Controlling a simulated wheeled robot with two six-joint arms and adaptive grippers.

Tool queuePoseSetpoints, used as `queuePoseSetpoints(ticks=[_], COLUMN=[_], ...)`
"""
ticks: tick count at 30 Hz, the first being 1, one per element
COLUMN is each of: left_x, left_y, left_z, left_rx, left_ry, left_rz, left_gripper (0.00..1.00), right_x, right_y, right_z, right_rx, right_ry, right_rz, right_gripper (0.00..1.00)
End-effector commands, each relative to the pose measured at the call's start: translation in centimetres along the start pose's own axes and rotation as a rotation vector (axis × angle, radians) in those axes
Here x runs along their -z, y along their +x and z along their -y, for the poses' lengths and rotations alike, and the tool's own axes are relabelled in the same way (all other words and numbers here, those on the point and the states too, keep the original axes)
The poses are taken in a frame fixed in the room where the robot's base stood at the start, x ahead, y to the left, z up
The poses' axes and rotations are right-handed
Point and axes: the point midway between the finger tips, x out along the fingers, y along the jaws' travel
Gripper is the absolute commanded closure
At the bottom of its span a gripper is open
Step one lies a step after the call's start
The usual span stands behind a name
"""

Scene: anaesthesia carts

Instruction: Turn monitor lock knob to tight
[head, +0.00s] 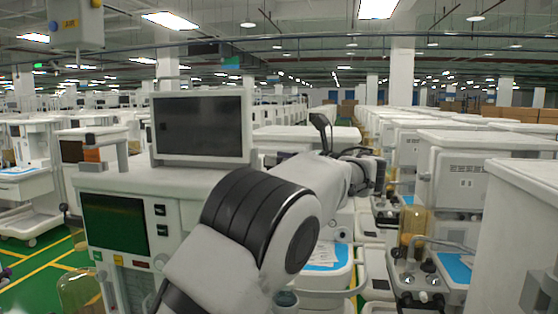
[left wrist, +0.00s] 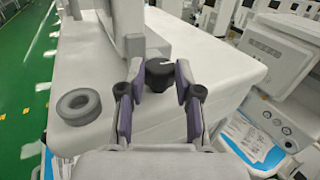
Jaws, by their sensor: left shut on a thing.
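The monitor lock knob (left wrist: 159,74) is black and lobed, with a small pale mark on top. It stands on the white cart top (left wrist: 215,62) beside the monitor's upright post (left wrist: 124,25) in the left wrist view. My left gripper (left wrist: 159,67) has one purple-padded finger on each side of the knob and is shut on it. In the head view the monitor (head: 203,126) with a dark screen stands on the cart, left of my left arm. The knob cannot be made out in the head view. My right gripper is not in view.
A grey ring-shaped part (left wrist: 78,105) sits on the cart top near its left edge. The cart's front has a dark green screen (head: 114,222). More white carts (head: 485,170) stand in rows to the right. Green floor (head: 40,265) shows at the left.

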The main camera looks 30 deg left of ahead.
Motion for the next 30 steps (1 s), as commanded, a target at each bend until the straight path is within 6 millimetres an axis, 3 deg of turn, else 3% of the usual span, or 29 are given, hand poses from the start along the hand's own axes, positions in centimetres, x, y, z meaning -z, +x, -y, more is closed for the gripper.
queuePoseSetpoints(ticks=[5, 14, 24, 25, 27, 30], left_x=[0.2, 0.5, -0.1, -0.1, -0.1, 0.0], left_y=[0.3, 0.5, 0.5, 0.5, 0.5, 0.4], left_z=[-0.1, -0.7, -0.7, -0.7, -0.7, -0.6], left_rx=[0.008, 0.232, 0.272, 0.272, 0.272, 0.271], left_ry=[-0.002, -0.005, -0.004, -0.004, -0.003, -0.003], left_rz=[-0.004, -0.009, -0.011, -0.010, -0.010, -0.010], left_gripper=[1.00, 1.00, 1.00, 0.60, 0.38, 0.38], right_x=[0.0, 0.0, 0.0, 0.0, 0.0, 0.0], right_y=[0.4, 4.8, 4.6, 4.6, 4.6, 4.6], right_z=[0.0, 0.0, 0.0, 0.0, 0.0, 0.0], right_rx=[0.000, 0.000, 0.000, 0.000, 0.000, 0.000], right_ry=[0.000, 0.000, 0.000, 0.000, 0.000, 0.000], right_rz=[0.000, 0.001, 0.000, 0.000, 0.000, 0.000], right_gripper=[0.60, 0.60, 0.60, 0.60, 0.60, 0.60])
